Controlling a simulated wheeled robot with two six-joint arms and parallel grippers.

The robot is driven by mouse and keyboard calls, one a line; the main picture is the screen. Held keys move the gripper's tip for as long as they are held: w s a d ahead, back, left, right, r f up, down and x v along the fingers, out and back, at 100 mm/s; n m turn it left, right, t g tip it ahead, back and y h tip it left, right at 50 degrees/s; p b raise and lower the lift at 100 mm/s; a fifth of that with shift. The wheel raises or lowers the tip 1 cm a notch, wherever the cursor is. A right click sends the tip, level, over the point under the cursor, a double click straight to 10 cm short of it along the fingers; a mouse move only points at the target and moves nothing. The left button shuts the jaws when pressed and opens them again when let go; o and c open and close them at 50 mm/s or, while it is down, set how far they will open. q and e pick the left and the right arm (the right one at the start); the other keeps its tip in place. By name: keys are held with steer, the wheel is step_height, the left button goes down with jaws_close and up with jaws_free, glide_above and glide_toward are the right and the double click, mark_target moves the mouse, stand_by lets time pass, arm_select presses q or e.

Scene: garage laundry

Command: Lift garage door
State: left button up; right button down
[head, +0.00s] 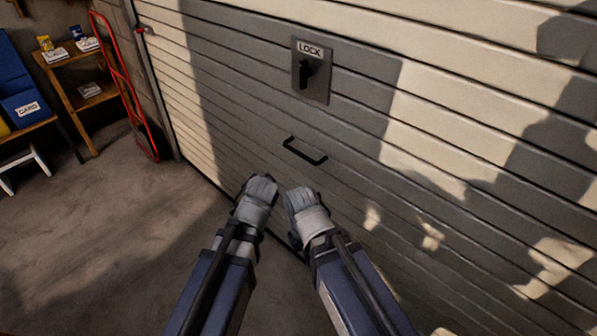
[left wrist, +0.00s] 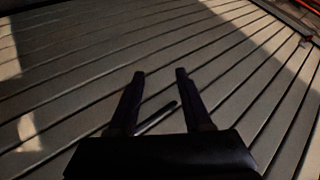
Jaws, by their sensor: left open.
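The garage door (head: 440,150) is a wide ribbed roller door in front of me, with its slats also filling the left wrist view (left wrist: 90,60). A black bar handle (head: 305,152) is fixed on it below a grey lock plate (head: 322,85) marked LOCK, with a black lever. My left gripper (head: 262,180) is below and left of the handle. In the left wrist view its fingers are apart (left wrist: 160,73). A dark bar (left wrist: 158,117), probably the handle, shows between and beyond them. My right gripper (head: 296,192) is just below the handle; its fingertips are not clear.
At the left stand a red hand truck (head: 124,85), a wooden shelf (head: 85,100) with small boxes, a blue bin (head: 22,95) and a white stool (head: 25,165). The concrete floor (head: 110,220) is clear at the left. Shadows fall across the door.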

arm_select(q)
steer(key=w+d+f+m+t+h+b, duration=0.2)
steer(key=w+f+m+t+b, duration=0.15)
steer(key=w+t+b, duration=0.35)
steer(key=m+t+h+b, duration=0.1)
steer(key=m+h+b, duration=0.6)
steer(key=m+b, duration=0.35)
glide_toward(299, 152)
steer(key=x, duration=0.3)
steer(key=shift+n, duration=0.3)
steer(key=x, duration=0.4)
steer(key=f+x, duration=0.1)
steer(key=x, duration=0.2)
steer(key=shift+r, duration=0.1)
arm_select(e)
step_height(299, 152, down, 20)
steer(key=shift+r, duration=0.25)
arm_select(q)
steer(key=shift+c, duration=0.2)
jaws_close()
